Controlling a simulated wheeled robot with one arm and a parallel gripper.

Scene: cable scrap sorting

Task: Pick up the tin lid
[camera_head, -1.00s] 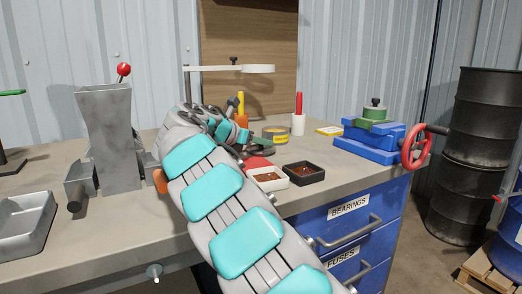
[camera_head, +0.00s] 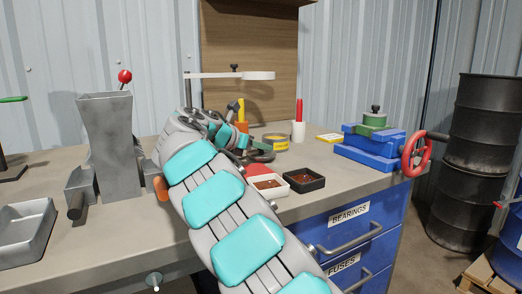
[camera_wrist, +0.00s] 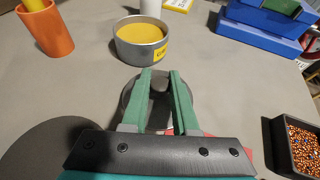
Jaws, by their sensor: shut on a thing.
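My gripper (camera_wrist: 161,78) has its two green fingers close together in the wrist view, shut on a round grey metal piece, which I take to be the tin lid (camera_wrist: 159,102). The lid lies between and behind the fingers, which hide parts of it. An open round tin (camera_wrist: 141,42) with a yellow label and a yellow inside stands just beyond the fingertips, apart from them. The tin also shows in the head view (camera_head: 276,141). My arm hides part of the gripper area in the head view.
An orange cup (camera_wrist: 48,32) stands left of the tin. A black tray of copper bits (camera_wrist: 298,145) is at right, beside a white tray (camera_head: 267,185). A blue vise (camera_head: 370,148) stands farther right. Bench between tin and vise is mostly clear.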

